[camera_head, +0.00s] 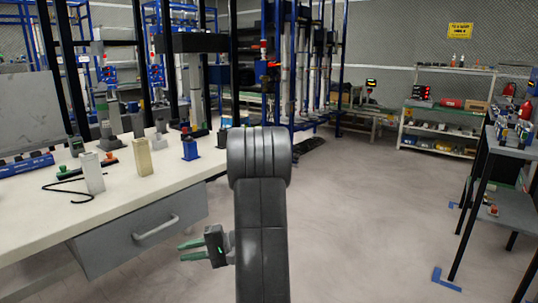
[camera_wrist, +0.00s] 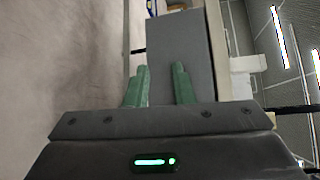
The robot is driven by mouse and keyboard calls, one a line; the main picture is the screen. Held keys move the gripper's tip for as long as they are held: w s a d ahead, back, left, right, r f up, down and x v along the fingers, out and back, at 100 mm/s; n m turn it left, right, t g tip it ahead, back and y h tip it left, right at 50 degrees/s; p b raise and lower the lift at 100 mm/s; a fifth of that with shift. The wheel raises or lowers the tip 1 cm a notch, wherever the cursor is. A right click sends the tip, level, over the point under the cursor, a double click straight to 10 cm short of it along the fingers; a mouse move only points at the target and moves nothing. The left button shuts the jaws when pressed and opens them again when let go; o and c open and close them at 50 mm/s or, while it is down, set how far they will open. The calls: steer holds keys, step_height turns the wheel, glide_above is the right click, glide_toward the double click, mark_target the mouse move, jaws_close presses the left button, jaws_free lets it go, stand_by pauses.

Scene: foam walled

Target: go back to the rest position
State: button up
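My gripper (camera_head: 191,251) shows in the head view left of my dark arm, in front of the grey drawer (camera_head: 150,235) of the white-topped workbench (camera_head: 160,195). Its two green fingers point left and stand apart. In the wrist view my gripper (camera_wrist: 160,85) is open, with a clear gap between the fingers and nothing held. The drawer front (camera_wrist: 172,50) fills the background behind the fingers there. I cannot tell the exact distance to it.
Small blocks and fixtures, including a blue one (camera_head: 190,149), stand on the bench. A black table (camera_head: 505,190) is at the right. A shelf (camera_head: 445,110) stands against the back wall. The grey floor (camera_head: 370,210) between is clear.

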steer(key=s+d, duration=0.7)
steer(key=d, duration=0.3)
steer(key=w+d+r+p, duration=0.1)
steer(key=d+p, duration=0.1)
steer(key=d, duration=0.8)
steer(key=shift+w+d+r, duration=0.15)
steer(key=shift+w+r, duration=0.05)
steer(key=shift+r, duration=0.1)
